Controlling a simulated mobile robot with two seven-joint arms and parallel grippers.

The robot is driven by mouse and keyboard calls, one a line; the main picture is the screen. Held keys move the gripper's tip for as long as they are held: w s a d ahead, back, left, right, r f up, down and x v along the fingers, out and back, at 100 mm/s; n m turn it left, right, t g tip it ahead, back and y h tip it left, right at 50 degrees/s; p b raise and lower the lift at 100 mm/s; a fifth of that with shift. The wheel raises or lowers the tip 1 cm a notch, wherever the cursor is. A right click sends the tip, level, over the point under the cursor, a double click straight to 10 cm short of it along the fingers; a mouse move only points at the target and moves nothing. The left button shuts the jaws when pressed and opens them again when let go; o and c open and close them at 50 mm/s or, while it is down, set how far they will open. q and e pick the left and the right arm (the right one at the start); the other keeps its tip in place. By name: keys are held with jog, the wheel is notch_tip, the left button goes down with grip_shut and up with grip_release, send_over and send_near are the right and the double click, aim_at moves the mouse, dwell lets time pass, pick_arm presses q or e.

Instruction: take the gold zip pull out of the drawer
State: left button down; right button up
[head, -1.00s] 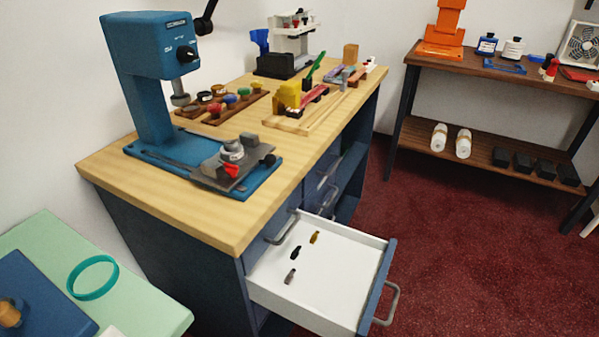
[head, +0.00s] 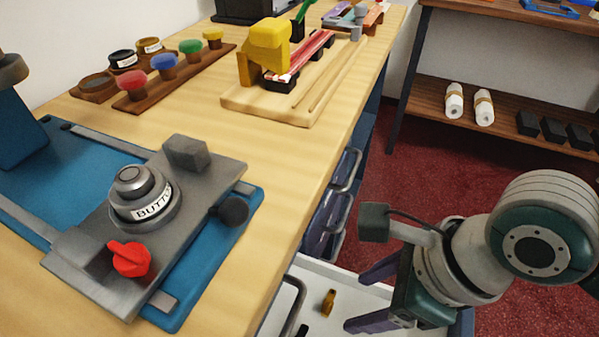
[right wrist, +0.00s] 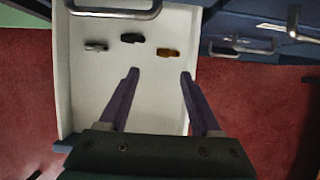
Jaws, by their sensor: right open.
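The gold zip pull (head: 328,302) lies on the white floor of the open drawer (head: 345,283). In the right wrist view the gold zip pull (right wrist: 168,52) is the rightmost of three pulls in the drawer (right wrist: 95,85); a black one (right wrist: 132,38) and a grey one (right wrist: 96,45) lie to its left. My right gripper (head: 362,298) is over the drawer, to the right of the gold pull in the head view. Its two purple fingers (right wrist: 159,75) are apart and empty, with the gold pull beyond their tips. My left gripper is out of view.
The wooden counter (head: 215,105) stands left of the drawer, with a blue button press base (head: 205,270) near its edge. A drawer handle (head: 293,308) rises beside the gold pull. Red carpet (head: 400,180) lies open to the right.

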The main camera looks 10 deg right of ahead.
aim_at(324, 308)
jog(key=b+x, duration=0.1)
jog(key=x, duration=0.1)
jog(key=shift+s+a+f, duration=0.1)
jog(key=shift+a+f, duration=0.05)
jog(key=shift+f, duration=0.15)
jog(key=b+x, duration=0.1)
jog(key=x, duration=0.1)
jog(key=w+b+x, duration=0.1)
jog(key=b+x, duration=0.1)
jog(key=shift+w+a+f, duration=0.1)
jog(key=shift+w+a+f+b, duration=0.15)
jog(key=shift+a+f+b, duration=0.15)
jog(key=shift+f, duration=0.1)
jog(key=shift+d, duration=0.1)
jog(key=shift+c, duration=0.5)
grip_shut()
